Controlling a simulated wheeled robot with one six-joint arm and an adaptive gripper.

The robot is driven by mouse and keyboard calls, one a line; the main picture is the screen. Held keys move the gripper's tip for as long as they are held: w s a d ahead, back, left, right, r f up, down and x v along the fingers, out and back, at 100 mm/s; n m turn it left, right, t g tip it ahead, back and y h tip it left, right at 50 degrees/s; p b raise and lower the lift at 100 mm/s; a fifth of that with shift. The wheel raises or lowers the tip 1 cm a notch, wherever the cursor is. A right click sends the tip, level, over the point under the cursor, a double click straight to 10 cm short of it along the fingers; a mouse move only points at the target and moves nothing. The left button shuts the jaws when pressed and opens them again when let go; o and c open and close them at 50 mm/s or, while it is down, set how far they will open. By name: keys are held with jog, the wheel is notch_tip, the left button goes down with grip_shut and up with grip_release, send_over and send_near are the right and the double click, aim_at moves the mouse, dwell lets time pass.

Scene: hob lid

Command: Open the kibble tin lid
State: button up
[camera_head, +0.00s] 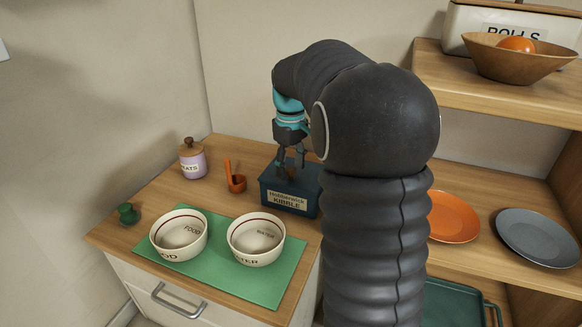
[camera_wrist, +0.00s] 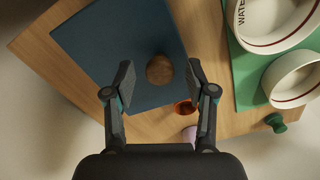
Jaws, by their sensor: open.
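The kibble tin (camera_head: 290,199) is a dark blue box with a cream label, standing on the wooden counter in the head view. Its flat blue lid (camera_wrist: 105,50) fills the upper left of the wrist view, with a round wooden knob (camera_wrist: 159,69) on it. My gripper (camera_head: 291,174) is above the tin, pointing down. In the wrist view my gripper (camera_wrist: 160,80) is open, with one finger on each side of the knob and a gap to each. The lid looks closed on the tin. The arm hides part of the tin's right side in the head view.
An orange scoop (camera_head: 236,180) and a lilac treats jar (camera_head: 193,160) stand left of the tin. A food bowl (camera_head: 179,236) and a water bowl (camera_head: 256,240) sit on a green mat (camera_head: 215,268) in front. Shelves with plates (camera_head: 453,215) are at right.

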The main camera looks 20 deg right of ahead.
grip_shut()
jog(key=shift+r+p, duration=0.15)
jog(key=shift+p, duration=0.2)
